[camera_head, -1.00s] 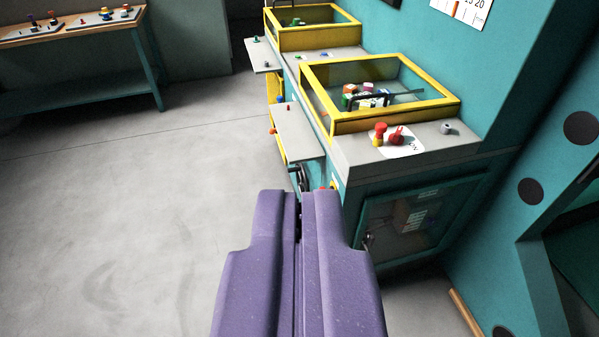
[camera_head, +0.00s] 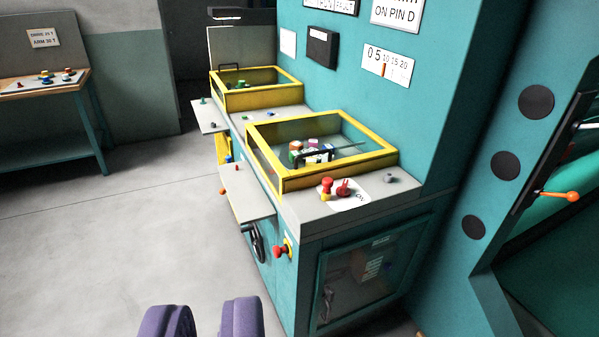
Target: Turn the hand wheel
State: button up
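A dark hand wheel (camera_head: 254,243) is mounted on the front side of the teal machine, below a grey shelf. It is seen nearly edge-on, and the shelf hides part of its top. A red knob (camera_head: 284,250) on a yellow base sits just right of it. My gripper (camera_head: 207,316) shows as two purple fingers at the bottom edge. They are apart with bare floor between them, so it is open and empty. It appears below and left of the wheel in the picture, not touching it.
The teal machine (camera_head: 300,230) has two yellow-framed glass boxes and red controls on top. Its grey shelf (camera_head: 246,196) juts out above the wheel. A wooden-topped bench (camera_head: 40,90) stands at the far left. The grey floor (camera_head: 110,230) on the left is clear.

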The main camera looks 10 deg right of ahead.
aim_at(253, 228)
jog(key=i+u, duration=0.1)
jog(key=i, duration=0.55)
jog(key=i+u, duration=0.1)
jog(key=i, duration=0.55)
jog(key=i+u, duration=0.15)
jog(key=i, duration=0.45)
jog(key=i+l+u, duration=0.1)
jog(key=i, duration=0.55)
jog(key=l, duration=0.1)
